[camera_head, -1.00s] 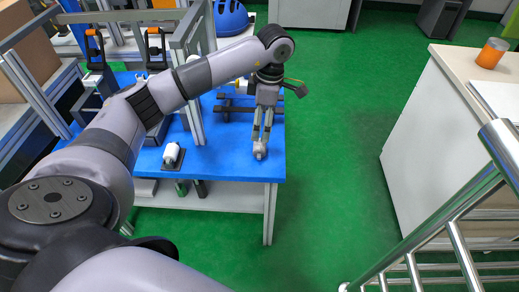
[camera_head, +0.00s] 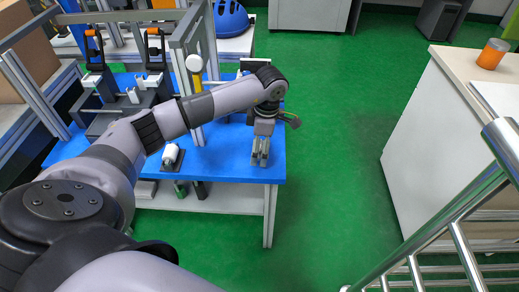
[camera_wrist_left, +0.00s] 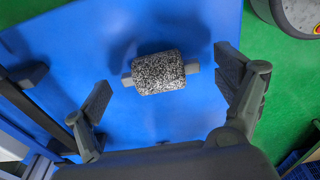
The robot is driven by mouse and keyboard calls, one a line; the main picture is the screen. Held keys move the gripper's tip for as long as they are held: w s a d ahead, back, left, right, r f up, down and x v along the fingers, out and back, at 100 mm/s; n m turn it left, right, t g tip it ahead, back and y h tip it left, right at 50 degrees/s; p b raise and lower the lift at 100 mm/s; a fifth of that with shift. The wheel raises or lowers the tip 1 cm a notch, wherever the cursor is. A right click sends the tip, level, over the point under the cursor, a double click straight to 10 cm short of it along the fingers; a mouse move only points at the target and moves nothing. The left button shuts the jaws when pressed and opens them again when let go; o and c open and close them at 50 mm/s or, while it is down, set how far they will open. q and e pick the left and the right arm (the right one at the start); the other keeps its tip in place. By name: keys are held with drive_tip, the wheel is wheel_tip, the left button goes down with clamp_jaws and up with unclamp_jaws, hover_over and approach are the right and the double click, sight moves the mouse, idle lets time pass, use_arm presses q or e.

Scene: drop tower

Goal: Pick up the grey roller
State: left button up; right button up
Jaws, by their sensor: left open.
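The grey roller (camera_wrist_left: 158,72) shows in the left wrist view as a short, speckled grey cylinder with a plain grey stub at each end. It lies on the blue tabletop (camera_wrist_left: 165,118). My left gripper (camera_head: 259,160) points down over the right part of the blue table in the head view. Its fingers are open, one on each side of the roller in the wrist view, with blue gaps showing between. In the head view I cannot make out the roller clearly at the fingers. My right gripper is not in view.
A white roller (camera_head: 171,152) sits on a dark holder left of my gripper. Aluminium frame posts and dark fixtures with orange-topped handles (camera_head: 92,40) crowd the table's left. A blue helmet (camera_head: 230,17) is behind. Green floor (camera_head: 340,150) is clear to the right.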

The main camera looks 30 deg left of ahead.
use_arm(q)
drive_tip(key=c, duration=1.3)
drive_tip(key=shift+r, duration=0.15)
